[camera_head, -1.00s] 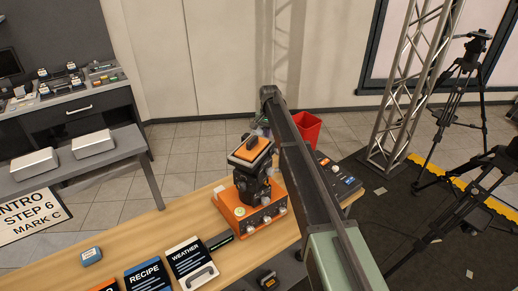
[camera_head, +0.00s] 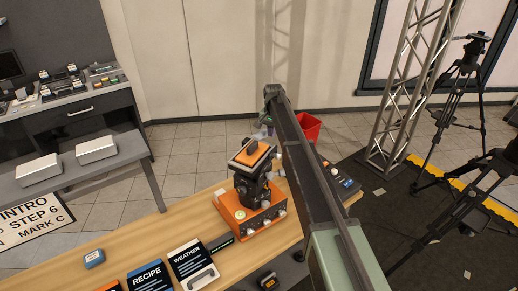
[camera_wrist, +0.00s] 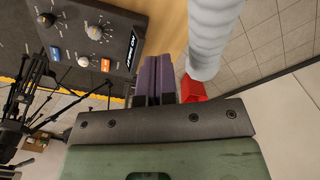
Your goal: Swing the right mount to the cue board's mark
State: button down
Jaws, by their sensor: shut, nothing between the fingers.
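The cue board (camera_head: 32,222) at the left edge is white and reads INTRO, STEP 6, MARK C; its left side is cut off. A black jointed mount with an orange top (camera_head: 250,165) stands on an orange control box (camera_head: 236,213) on the wooden bench. I cannot tell whether it is the right mount; my arm hides the area just right of it. In the wrist view my gripper (camera_wrist: 158,62) has purple fingers together and empty. It is beside a dark control box (camera_wrist: 75,30) with knobs and blue and orange buttons, which also shows in the head view (camera_head: 345,183).
A thick white ribbed cylinder (camera_wrist: 210,35) is close to my fingers. A red bin (camera_head: 309,127) stands behind the bench. RECIPE (camera_head: 150,278) and WEATHER (camera_head: 193,263) cards lie in front. A truss (camera_head: 405,90) and tripods are at right.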

notch_tip(320, 180, up, 6)
jog(key=p, duration=0.5)
jog(key=shift+r, duration=0.15)
